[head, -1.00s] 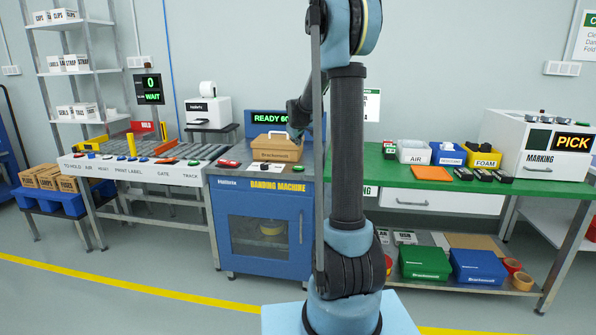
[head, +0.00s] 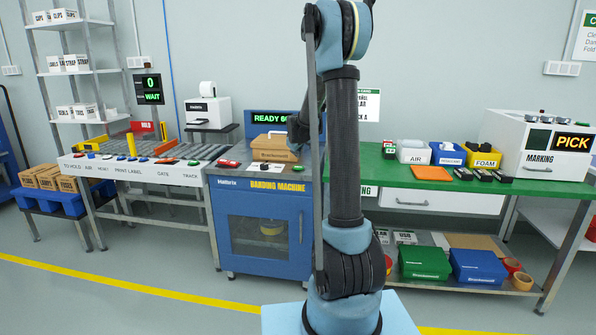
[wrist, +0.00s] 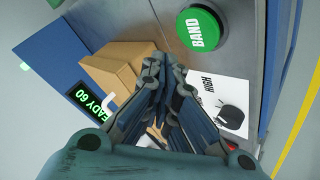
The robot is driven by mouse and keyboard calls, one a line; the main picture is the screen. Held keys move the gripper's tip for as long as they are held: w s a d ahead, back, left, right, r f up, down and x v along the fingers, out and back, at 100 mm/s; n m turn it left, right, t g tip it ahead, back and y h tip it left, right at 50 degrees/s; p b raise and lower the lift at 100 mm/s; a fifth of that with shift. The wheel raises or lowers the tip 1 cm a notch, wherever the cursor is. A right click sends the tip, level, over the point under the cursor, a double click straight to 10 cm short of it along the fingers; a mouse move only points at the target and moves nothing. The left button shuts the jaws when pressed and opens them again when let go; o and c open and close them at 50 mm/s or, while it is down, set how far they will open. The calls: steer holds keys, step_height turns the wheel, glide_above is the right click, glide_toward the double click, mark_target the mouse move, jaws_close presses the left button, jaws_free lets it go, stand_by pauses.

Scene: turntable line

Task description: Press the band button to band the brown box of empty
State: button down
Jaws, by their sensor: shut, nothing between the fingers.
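The round green BAND button (wrist: 200,29) is in the wrist view, on the grey top of the banding machine (head: 262,222). My gripper (wrist: 163,75) has its fingers together, with nothing between them. In that view the fingertips are below and left of the button, apart from it. The brown box (head: 275,148) sits on the machine top; it also shows in the wrist view (wrist: 122,68), left of the fingers, with a pale handle.
A display reading READY 60 (head: 272,118) stands behind the box. A knob marked HIGH (wrist: 232,115) is near the button, and a red button (head: 229,164) is on the machine's left. The control row (head: 150,163) lies left, the green bench (head: 400,178) right.

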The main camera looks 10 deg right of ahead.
mark_target(296, 167)
steer(key=shift+f, duration=1.5)
steer(key=shift+f, duration=0.1)
stand_by(0.3)
steer(key=shift+f, duration=0.25)
steer(key=shift+s+f, duration=0.1)
steer(key=shift+f, duration=0.4)
stand_by(0.9)
stand_by(0.4)
steer(key=shift+r, duration=0.95)
steer(key=shift+r, duration=2.5)
steer(key=shift+s, duration=0.1)
